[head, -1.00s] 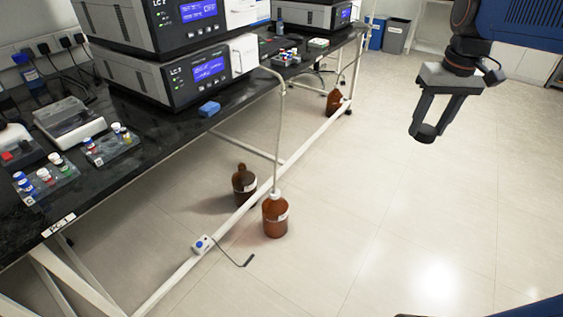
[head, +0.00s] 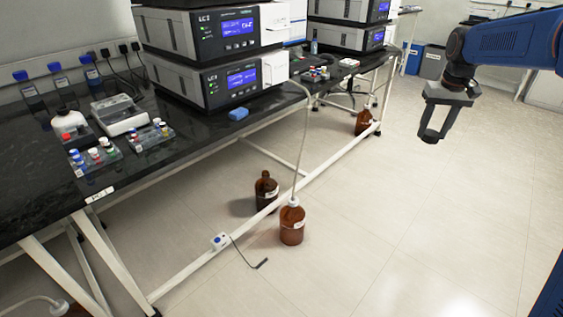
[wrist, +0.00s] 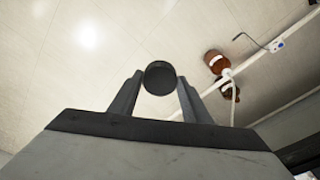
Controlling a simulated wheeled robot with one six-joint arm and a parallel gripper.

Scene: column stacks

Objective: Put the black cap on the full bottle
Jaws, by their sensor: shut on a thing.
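My gripper (head: 433,137) is in the upper right of the head view, in the air over open floor. It is shut on the black cap, a dark round disc (wrist: 159,78) between the fingertips in the wrist view. A brown bottle with a white cap and a tube (head: 292,226) stands on the floor in front of the bench rail. A second brown bottle (head: 265,192) stands just behind the rail, with a dark top. A third brown bottle (head: 363,122) stands farther back by the bench's far leg. I cannot tell which bottle is full.
A black bench (head: 110,184) runs along the left with stacked instruments (head: 212,78), vials and a blue block. A low white rail (head: 190,264) runs along the floor, with a switch box (head: 221,240) and a hooked black rod. The floor at right is clear.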

